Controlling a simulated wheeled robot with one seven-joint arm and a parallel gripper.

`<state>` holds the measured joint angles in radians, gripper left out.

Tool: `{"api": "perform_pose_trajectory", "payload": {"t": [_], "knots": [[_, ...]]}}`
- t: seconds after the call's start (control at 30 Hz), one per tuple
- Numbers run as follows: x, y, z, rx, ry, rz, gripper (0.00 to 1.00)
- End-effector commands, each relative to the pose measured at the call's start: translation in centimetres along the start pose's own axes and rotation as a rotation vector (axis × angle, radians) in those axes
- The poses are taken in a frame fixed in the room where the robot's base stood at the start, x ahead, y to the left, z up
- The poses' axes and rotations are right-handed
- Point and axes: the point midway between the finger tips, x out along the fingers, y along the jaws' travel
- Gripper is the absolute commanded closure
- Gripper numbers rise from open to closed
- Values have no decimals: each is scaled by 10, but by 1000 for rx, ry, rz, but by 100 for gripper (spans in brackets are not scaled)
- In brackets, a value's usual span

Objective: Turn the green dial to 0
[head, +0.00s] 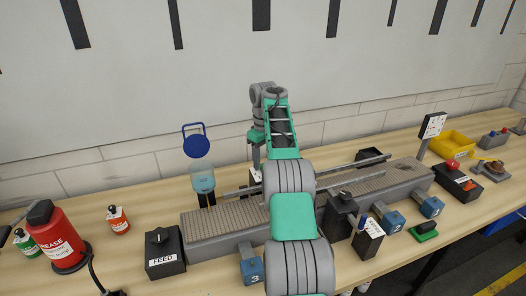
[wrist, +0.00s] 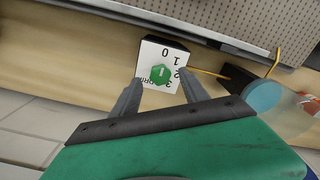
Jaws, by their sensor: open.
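The green dial (wrist: 160,74) sits on the white face of a small black box (wrist: 152,44) in the wrist view. Numbers 0, 1, 2 and 3 are printed around it, with 0 at the top of the picture. A small pale mark shows on the dial, but I cannot tell for sure which number it points to. My gripper (wrist: 161,82) is open, with one finger on each side of the dial and a visible gap to it. In the head view my arm hides the dial, and the fingertips are not clear.
A conveyor (head: 222,222) runs along the bench in front of the box. A FEED box (head: 165,252) and a red grease bottle (head: 58,238) are nearer left.

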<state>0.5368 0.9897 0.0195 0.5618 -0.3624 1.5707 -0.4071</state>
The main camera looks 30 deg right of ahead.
Motion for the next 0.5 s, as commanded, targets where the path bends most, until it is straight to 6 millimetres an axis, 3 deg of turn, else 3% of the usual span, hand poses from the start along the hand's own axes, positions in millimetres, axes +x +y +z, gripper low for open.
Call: {"api": "perform_pose_trajectory", "payload": {"t": [0.03, 0.13, 0.5], "knots": [[-23, 0, -1, -1, 2, 2, 48], [-49, -1, -1, -1, 1, 1, 48], [-61, -1, 0, -3, -1, -1, 48]]}}
